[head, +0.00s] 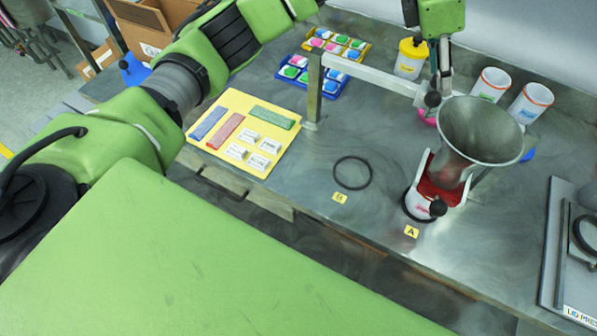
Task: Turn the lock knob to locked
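A white bracket arm (372,78) reaches from a post to the hopper's left rim. My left gripper (441,84) points down just above and beside the upper knob. Its fingers are narrow and partly hidden; contact is unclear. My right gripper is out of view.
A yellow board (222,152) with colored strips and white labels lies left. Trays of colored pieces (322,75), a yellow-lidded jar (410,58) and white cups (492,84) stand behind. A black ring (352,173) lies mid-bench. A grey plate device (560,250) is at right.

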